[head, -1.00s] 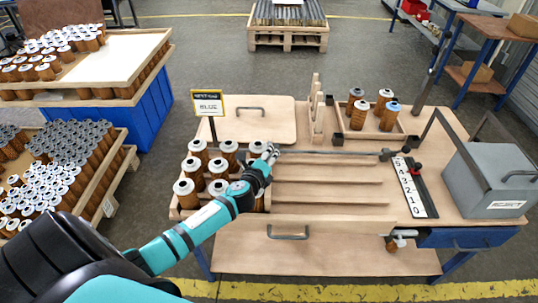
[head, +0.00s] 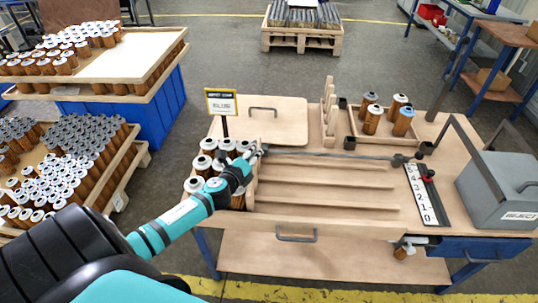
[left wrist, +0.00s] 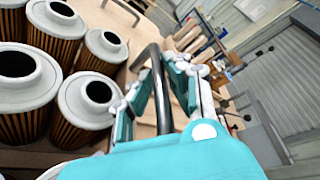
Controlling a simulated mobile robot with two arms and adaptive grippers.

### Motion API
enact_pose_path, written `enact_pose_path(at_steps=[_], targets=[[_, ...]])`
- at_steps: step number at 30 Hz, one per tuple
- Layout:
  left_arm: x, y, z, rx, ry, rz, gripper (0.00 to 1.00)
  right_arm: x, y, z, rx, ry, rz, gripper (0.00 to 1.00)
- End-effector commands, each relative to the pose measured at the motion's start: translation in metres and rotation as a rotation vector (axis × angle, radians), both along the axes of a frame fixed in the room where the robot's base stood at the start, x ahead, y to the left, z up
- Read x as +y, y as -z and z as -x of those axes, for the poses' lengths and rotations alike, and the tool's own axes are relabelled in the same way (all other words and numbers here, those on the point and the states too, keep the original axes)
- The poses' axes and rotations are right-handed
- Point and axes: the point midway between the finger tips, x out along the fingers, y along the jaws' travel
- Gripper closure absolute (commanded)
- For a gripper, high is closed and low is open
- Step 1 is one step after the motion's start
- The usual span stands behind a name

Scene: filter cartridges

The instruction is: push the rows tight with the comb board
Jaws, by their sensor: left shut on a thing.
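White-topped brown cartridges (head: 208,146) stand upright in short rows at the left end of the wooden row tray. In the left wrist view, cartridges (left wrist: 88,103) stand close to the left of my gripper. A pale upright board (head: 251,192), which I take for the comb board, stands along their right side, partly hidden by my arm. My left gripper (head: 261,151) is over the rows' right end. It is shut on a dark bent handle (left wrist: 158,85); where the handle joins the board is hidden. My right gripper is not in view.
Thin wooden dividers (head: 325,187) run right through empty lanes. Further right are a wooden stand (head: 329,112), a tray with several cartridges (head: 372,120), a number strip (head: 421,195) and a grey reject box (head: 500,188).

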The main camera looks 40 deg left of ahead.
Motion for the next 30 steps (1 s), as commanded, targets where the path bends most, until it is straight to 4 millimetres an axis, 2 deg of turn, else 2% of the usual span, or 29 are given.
enact_pose_path(at_steps=[9, 10, 15, 24, 26, 30], targets=[[0.003, 0.000, 0.002, 0.001, -0.002, 0.001, 1.00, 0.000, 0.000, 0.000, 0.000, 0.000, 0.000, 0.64], [0.003, 0.000, 0.002, 0.000, -0.002, 0.001, 0.84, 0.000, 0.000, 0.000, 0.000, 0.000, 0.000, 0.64], [0.002, 0.000, 0.002, 0.000, 0.000, 0.001, 0.64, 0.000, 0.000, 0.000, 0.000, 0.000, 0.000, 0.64], [0.001, 0.000, 0.004, 0.000, 0.001, 0.001, 0.64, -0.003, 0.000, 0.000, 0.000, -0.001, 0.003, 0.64], [0.000, -0.001, 0.010, 0.002, 0.001, 0.002, 0.64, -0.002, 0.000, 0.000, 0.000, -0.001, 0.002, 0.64], [-0.006, -0.005, 0.032, 0.003, 0.002, 0.002, 0.64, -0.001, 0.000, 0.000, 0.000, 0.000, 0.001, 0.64]])
